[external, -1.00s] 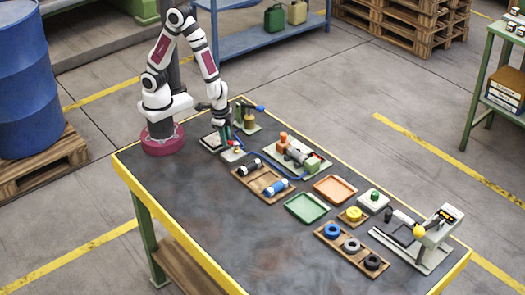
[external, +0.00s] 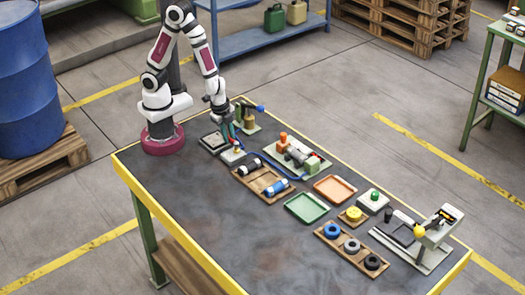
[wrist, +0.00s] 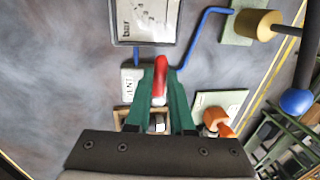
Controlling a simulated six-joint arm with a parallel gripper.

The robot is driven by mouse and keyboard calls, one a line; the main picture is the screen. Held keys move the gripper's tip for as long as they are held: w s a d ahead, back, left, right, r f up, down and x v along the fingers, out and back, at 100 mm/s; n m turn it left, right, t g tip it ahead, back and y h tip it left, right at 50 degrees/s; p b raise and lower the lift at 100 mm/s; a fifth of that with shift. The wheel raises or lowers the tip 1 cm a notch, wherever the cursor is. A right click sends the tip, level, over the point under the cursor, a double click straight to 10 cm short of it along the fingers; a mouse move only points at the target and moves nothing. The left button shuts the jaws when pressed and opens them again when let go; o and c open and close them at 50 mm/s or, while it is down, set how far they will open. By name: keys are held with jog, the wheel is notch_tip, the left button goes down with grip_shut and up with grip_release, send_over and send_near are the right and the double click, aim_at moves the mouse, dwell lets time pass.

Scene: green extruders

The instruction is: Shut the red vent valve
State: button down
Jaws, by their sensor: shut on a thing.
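The red vent valve handle (wrist: 161,78) stands between my gripper's green fingertips (wrist: 159,92) in the wrist view, and they are shut on it. Its length runs roughly in line with the fingers. A pale block labelled VENT (wrist: 130,82) lies just left of the fingers. In the external view my gripper (external: 229,136) is low at the far-left part of the bench, over the small pale valve block (external: 232,156). The fingers hide part of the valve there, and how far the handle is turned is unclear.
A gauge marked "bar" (wrist: 148,15) sits beyond the handle, with blue tubing (wrist: 193,38) beside it. A brass cylinder (wrist: 257,25) with a blue-knobbed lever (wrist: 297,101) is to the right. Wooden trays (external: 262,180) lie farther along the bench; its front is clear.

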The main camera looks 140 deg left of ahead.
dwell(0.3)
jog(key=c, duration=0.8)
grip_release()
jog(key=d+r, duration=0.1)
jog(key=r, duration=0.4)
jog(key=d+r, duration=0.1)
jog(key=r, duration=0.4)
jog(key=d+r, duration=0.1)
jog(key=r, duration=0.4)
jog(key=shift+r, duration=0.25)
